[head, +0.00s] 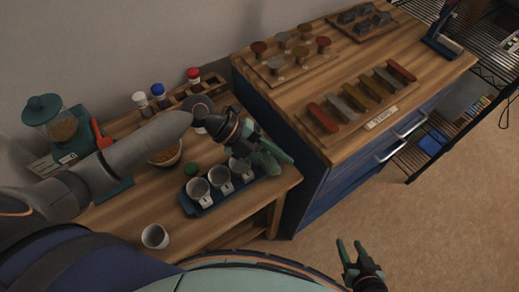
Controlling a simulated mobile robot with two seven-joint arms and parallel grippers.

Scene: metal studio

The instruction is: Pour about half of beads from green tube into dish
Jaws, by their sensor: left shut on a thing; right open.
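My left gripper (269,153) is above the right end of a dark blue tray (205,206) holding three pale cups (219,177). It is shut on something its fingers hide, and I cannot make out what. A small green round thing (191,170), perhaps a cap, is beside the tray's back left; I see no clear green tube. A bowl (167,156) with orange-brown contents is behind the tray, partly covered by my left arm. A white cup (155,237) stands near the front edge; I cannot tell which vessel is the dish. My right gripper (357,252) is open and empty above the floor.
Containers with red (193,73) and blue (158,89) caps stand at the back by a wooden rack (211,83). A teal hopper machine (49,120) is at left. A higher blue cabinet (313,184) with coloured blocks (322,118) adjoins at right.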

